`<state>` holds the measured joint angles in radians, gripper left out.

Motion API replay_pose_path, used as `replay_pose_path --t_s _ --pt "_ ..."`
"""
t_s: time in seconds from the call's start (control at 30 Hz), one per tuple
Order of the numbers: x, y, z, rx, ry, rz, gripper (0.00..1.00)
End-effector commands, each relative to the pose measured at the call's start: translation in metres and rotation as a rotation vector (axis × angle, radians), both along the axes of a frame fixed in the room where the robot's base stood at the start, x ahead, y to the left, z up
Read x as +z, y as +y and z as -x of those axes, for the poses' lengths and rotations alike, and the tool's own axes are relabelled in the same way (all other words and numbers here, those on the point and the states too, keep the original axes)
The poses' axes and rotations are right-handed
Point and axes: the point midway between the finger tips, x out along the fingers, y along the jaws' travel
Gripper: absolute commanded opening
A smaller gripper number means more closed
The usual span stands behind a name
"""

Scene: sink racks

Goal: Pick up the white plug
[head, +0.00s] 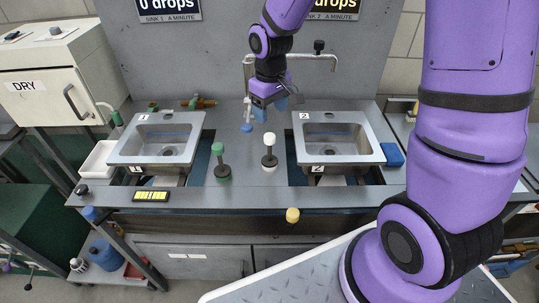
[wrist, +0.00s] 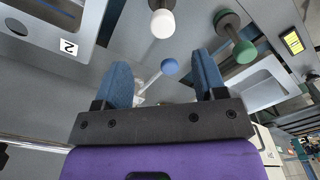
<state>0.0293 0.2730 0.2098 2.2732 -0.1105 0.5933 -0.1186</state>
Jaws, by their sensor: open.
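The white plug (head: 269,141) stands upright on the counter between the two sinks, with a white knob on top, a dark stem and a wide base. In the wrist view the white plug (wrist: 161,22) shows at the top, beyond my fingertips. My gripper (head: 270,107) is open and empty, above and behind the plug, with blue fingers apart. In the wrist view my gripper (wrist: 162,62) is not touching the plug.
A green plug (head: 220,163) stands left of the white one. A blue-ended lever (head: 247,127) lies behind them, below the faucet (head: 300,57). Sink 1 (head: 186,118) is left and sink 2 (head: 364,125) right. A blue sponge (head: 392,154) sits at far right.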

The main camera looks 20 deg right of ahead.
Motion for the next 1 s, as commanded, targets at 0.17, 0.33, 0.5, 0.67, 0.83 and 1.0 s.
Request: replay_pose_path --t_s 0.17,0.33,0.5,0.67,0.83,1.0 --pt "-0.018 0.003 -0.003 0.011 0.015 -0.003 0.65" --pt "-0.044 0.003 -0.002 0.011 0.016 -0.003 0.65" --pt "-0.062 0.003 -0.003 0.011 0.013 -0.003 0.65" --pt "-0.070 0.003 -0.002 0.011 0.012 -0.004 0.65" --pt "-0.092 0.003 -0.001 0.011 0.015 -0.002 0.65" --pt "-0.112 0.004 -0.001 0.010 0.013 -0.003 0.65"
